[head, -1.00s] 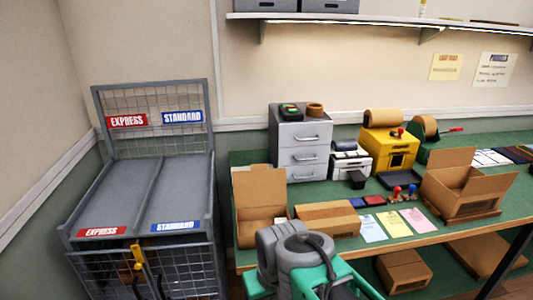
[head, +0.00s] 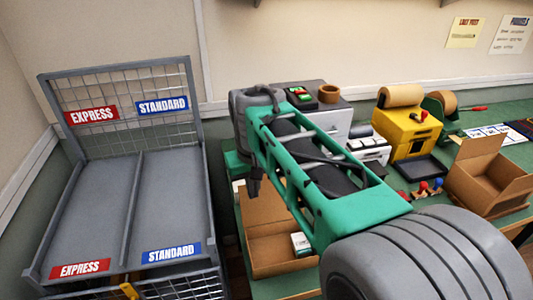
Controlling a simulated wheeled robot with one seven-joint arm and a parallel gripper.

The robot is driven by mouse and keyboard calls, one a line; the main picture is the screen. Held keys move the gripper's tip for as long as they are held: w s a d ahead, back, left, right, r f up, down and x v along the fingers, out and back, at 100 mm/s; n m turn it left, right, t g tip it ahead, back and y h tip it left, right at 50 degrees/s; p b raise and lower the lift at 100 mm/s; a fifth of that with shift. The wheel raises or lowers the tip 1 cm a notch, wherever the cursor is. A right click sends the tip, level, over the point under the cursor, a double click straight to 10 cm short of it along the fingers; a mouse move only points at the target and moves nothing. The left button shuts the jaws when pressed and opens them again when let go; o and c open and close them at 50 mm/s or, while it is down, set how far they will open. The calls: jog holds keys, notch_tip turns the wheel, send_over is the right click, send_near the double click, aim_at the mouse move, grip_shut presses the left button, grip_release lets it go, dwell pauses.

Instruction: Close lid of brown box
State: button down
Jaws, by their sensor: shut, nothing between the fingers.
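A brown cardboard box (head: 280,254) stands open on the near left part of the green table. Its lid (head: 262,210) stands up at the back, partly covered by my arm. A small white carton (head: 301,243) is inside the box. My gripper (head: 254,187) points down at the upper left of the lid, with its fingers shut and empty. I cannot tell whether it touches the lid. The front right part of the box is hidden by my arm.
A grey cage with Express and Standard lanes (head: 125,215) stands left of the table. Another open brown box (head: 490,178) sits at the right. Behind my arm are a grey drawer unit (head: 335,120) and a yellow machine (head: 405,130). My arm covers the table's middle.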

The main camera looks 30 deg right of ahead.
jog(key=w+d+r+m+g+p, duration=0.2)
jog(key=w+d+r+p, duration=0.2)
jog(key=w+d+r, duration=0.55)
notch_tip(320, 180, down, 10)
jog(key=s+a+b, duration=0.2)
jog(key=b, duration=0.4)
jog(key=shift+s+y, duration=0.3)
jog(key=shift+s, duration=0.05)
jog(key=shift+b, duration=0.4)
